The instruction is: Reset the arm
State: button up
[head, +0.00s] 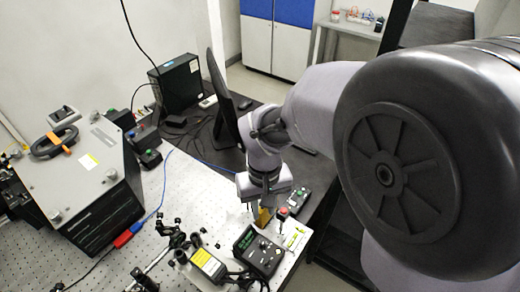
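My arm reaches in from the right, with a large dark round joint cover close to the camera. Its far end points down over the front right part of the optical bench (190,190). My gripper (262,212) is small and partly hidden behind the wrist, and its fingers cannot be made out clearly. A yellowish patch shows at its tip, and I cannot tell whether it is held. Just below is a black controller (262,252) with a green display. A small red-topped item (282,213) stands right beside the gripper.
A large grey instrument box (75,175) stands at left. A yellow-labelled device (207,263) and optical mounts (178,236) crowd the front. A monitor (222,95) and black computer (178,82) stand behind. The bench's middle is fairly clear. Blue-white cabinets (275,40) stand at the back.

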jog(key=shift+d, duration=0.1)
jog(key=s+d+m+t+y+b, duration=0.2)
jog(key=s+d+m+t+b, duration=0.3)
jog(key=s+b, duration=0.6)
jog(key=d+m+b, duration=0.2)
jog(key=b, duration=0.2)
jog(key=shift+s+d+f+t, duration=0.2)
jog(key=shift+s+f+t, duration=0.05)
jog(key=shift+s+t, duration=0.15)
dwell(0.7)
